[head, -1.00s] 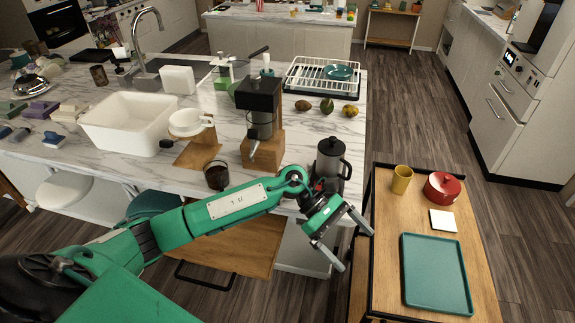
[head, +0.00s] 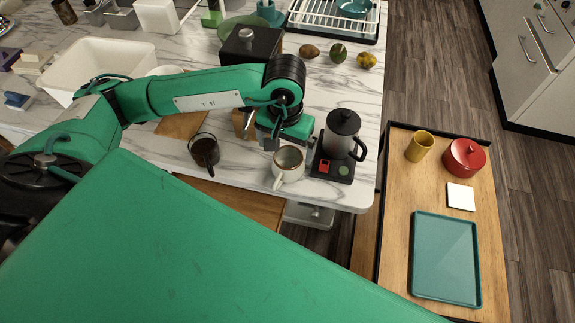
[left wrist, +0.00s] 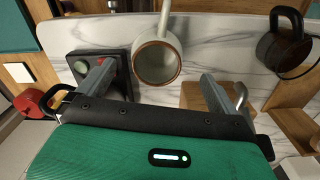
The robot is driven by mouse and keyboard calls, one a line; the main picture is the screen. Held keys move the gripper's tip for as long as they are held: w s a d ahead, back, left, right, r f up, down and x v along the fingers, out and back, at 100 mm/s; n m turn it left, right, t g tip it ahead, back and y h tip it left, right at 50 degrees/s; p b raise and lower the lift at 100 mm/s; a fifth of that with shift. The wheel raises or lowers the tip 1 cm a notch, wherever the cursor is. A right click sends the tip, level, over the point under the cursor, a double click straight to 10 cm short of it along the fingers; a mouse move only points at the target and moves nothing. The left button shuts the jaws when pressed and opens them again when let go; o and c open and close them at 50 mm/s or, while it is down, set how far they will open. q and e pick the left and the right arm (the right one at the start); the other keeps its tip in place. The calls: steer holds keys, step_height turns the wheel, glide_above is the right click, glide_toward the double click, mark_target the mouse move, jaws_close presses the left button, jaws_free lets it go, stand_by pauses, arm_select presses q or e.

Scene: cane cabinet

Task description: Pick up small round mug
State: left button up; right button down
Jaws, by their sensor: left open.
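The small round mug (head: 288,165) is pale grey with a brown rim. It stands on the marble counter near the front edge, left of the kettle. In the left wrist view the mug (left wrist: 157,62) shows its open mouth, with its handle pointing up in the picture. My left gripper (head: 284,138) is just behind the mug in the head view. In the left wrist view its two fingers are spread wide, one to each side of the mug, and hold nothing. Whether they touch it cannot be told. My right gripper is not in view.
A dark kettle (head: 343,133) on its base stands close right of the mug. A dark glass cup (head: 205,152) is to its left. The coffee grinder (head: 250,42) is behind. A wooden cart with a teal tray (head: 446,258), yellow cup (head: 419,147) and red pot (head: 464,158) stands right.

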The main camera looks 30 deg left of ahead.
mark_target(288, 163)
arm_select(q)
step_height(288, 163, down, 3)
steer(key=shift+w+r, duration=0.15)
steer(key=shift+f, duration=0.35)
step_height(288, 163, down, 4)
steer(key=shift+d+r+b, duration=0.15)
steer(key=shift+r+b, duration=0.05)
steer(key=shift+b, duration=0.1)
steer(key=shift+f, duration=0.25)
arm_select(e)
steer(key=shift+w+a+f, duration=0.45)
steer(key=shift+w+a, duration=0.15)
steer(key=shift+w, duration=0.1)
arm_select(q)
steer(key=shift+c, duration=0.3)
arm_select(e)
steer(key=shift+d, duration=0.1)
arm_select(q)
steer(key=c, duration=1.2)
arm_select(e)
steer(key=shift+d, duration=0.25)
